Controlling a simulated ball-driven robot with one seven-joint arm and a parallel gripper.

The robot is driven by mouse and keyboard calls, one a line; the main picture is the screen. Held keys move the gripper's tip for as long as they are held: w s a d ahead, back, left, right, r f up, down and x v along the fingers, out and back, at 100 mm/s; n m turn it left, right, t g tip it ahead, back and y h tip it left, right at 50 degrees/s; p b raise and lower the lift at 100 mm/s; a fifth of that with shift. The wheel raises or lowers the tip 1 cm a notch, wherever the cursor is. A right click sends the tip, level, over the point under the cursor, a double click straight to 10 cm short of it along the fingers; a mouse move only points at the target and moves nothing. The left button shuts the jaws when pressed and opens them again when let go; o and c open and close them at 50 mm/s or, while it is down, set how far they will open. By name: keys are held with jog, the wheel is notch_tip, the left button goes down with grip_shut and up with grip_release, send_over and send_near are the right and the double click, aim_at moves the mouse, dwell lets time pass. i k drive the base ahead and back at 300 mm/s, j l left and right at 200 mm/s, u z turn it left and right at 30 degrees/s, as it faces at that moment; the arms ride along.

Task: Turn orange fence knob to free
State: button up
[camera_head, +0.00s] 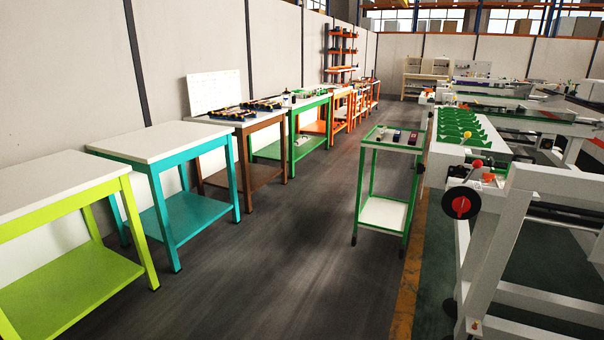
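No part that I can surely tell as the orange fence knob shows. On the white machine (540,180) at the right, a small orange-red ball knob (477,163) stands near the green toothed rack (462,125). A yellow ball (467,135) sits just behind it. A round black disc with a red-orange centre (461,207) is on the machine's near end. Which of these, if any, is the fence knob, and its setting, I cannot tell. My gripper is not in view.
A green-framed cart (384,147) with small items on top stands left of the machine. Workbenches line the left wall, including a lime one (60,175), a teal one (160,142) and a brown one (235,124). The dark floor (290,240) between benches and cart is clear.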

aim_at(488, 176)
jog(key=i, duration=2.15)
jog(key=i+j+z, duration=0.1)
jog(key=i+z, duration=0.15)
jog(key=i, duration=0.3)
jog(key=i+j+z, duration=0.25)
jog(key=i, duration=0.25)
jog(key=i+j+z, duration=0.25)
jog(key=i, duration=0.25)
jog(key=i+j+z, duration=0.25)
jog(key=i, duration=0.25)
jog(key=k+l+z, duration=0.55)
jog(key=k+l, duration=0.2)
jog(key=i+l+z, duration=0.1)
jog(key=i+z, duration=0.35)
jog(key=k, duration=0.1)
